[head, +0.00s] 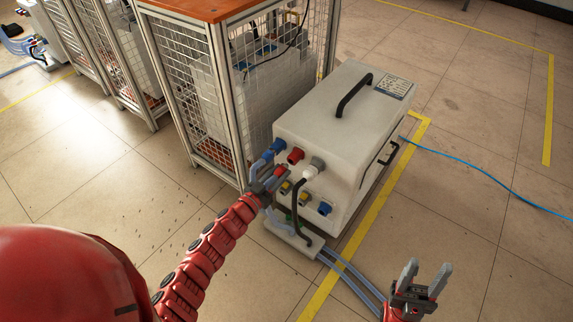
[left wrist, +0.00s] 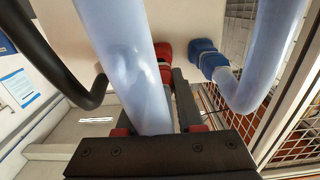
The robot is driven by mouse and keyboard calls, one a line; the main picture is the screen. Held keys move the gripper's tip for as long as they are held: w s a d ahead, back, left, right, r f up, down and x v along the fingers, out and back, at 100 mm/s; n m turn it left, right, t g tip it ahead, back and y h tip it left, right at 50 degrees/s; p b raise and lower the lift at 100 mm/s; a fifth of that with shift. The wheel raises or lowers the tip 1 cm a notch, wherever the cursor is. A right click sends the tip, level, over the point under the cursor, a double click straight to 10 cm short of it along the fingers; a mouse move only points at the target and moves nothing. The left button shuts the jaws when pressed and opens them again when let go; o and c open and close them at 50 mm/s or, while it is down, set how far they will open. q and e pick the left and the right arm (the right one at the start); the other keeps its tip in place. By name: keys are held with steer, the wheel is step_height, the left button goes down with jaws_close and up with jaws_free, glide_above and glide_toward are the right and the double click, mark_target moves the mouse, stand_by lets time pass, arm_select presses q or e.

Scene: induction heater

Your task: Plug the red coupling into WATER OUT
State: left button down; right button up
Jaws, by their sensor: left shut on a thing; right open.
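My left gripper (head: 271,179) is shut on the red coupling (head: 281,172) in front of the heater's port face. In the left wrist view the coupling (left wrist: 167,74) sits between the fingers, partly hidden behind its pale blue hose (left wrist: 133,65). A red fitting (head: 295,155) on the grey-white heater box (head: 331,117) is just beyond the coupling. I cannot tell whether the two touch. The WATER OUT lettering is not readable. My right gripper (head: 426,277) is open and empty, low at the right, away from the box.
A blue coupling (head: 274,148) with a hose (left wrist: 251,92) sits beside the red fitting. Lower ports are yellow and blue. A mesh cage (head: 183,75) stands close at the left. Floor at the right is mostly clear.

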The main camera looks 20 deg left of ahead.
mark_target(275, 178)
arm_select(q)
steer(key=shift+p+v, duration=0.7)
steer(key=shift+v, duration=0.85)
steer(key=shift+f, duration=0.15)
